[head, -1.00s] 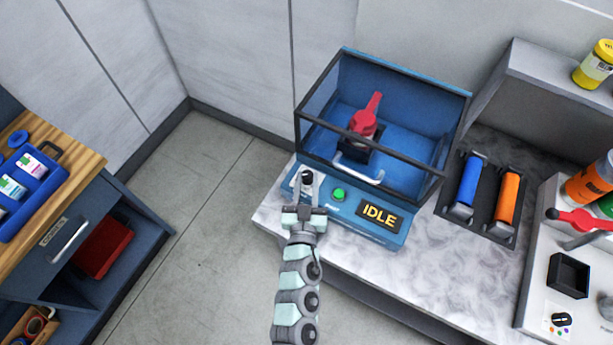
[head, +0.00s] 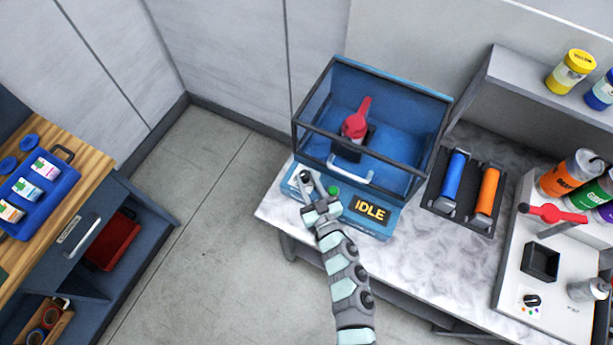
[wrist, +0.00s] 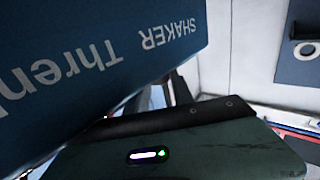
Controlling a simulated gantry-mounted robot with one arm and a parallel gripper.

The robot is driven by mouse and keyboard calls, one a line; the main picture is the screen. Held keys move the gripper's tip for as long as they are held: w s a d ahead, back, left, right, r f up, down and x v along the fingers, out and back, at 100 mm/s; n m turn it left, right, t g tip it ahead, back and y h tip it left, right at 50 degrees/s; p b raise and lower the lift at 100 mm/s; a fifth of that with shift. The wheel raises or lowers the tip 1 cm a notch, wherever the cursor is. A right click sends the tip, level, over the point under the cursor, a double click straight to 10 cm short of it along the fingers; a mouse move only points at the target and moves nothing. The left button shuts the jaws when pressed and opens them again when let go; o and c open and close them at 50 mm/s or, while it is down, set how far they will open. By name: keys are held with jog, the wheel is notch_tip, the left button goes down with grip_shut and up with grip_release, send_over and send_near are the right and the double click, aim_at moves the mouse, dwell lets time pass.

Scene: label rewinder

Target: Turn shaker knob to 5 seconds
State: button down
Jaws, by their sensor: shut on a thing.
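The shaker (head: 384,235) is a blue box with a dark-framed clear enclosure on the marble-topped bench. Its front panel has a green button (head: 333,190) and a display (head: 370,210) reading IDLE. A dark knob (head: 305,175) is at the panel's left end. In the wrist view, the shaker's blue face (wrist: 120,45) with upside-down SHAKER lettering is very close, and the knob cannot be made out.
A red-handled clamp (head: 356,122) stands inside the enclosure, behind a light handle (head: 350,170). Blue and orange rollers (head: 487,190) lie right of the shaker. A white machine (head: 560,290) stands farther right. A blue tray (head: 45,190) of bottles is on the left cabinet. Floor between is clear.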

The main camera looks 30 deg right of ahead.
jog(key=shift+y, duration=0.3)
jog(key=c, duration=1.1)
grip_release()
jog(key=s+b, duration=0.1)
jog(key=s, duration=0.9)
jog(key=shift+a+f+b, duration=0.15)
jog(key=shift+b, duration=0.2)
jog(key=shift+s, duration=0.4)
jog(key=shift+r, duration=0.2)
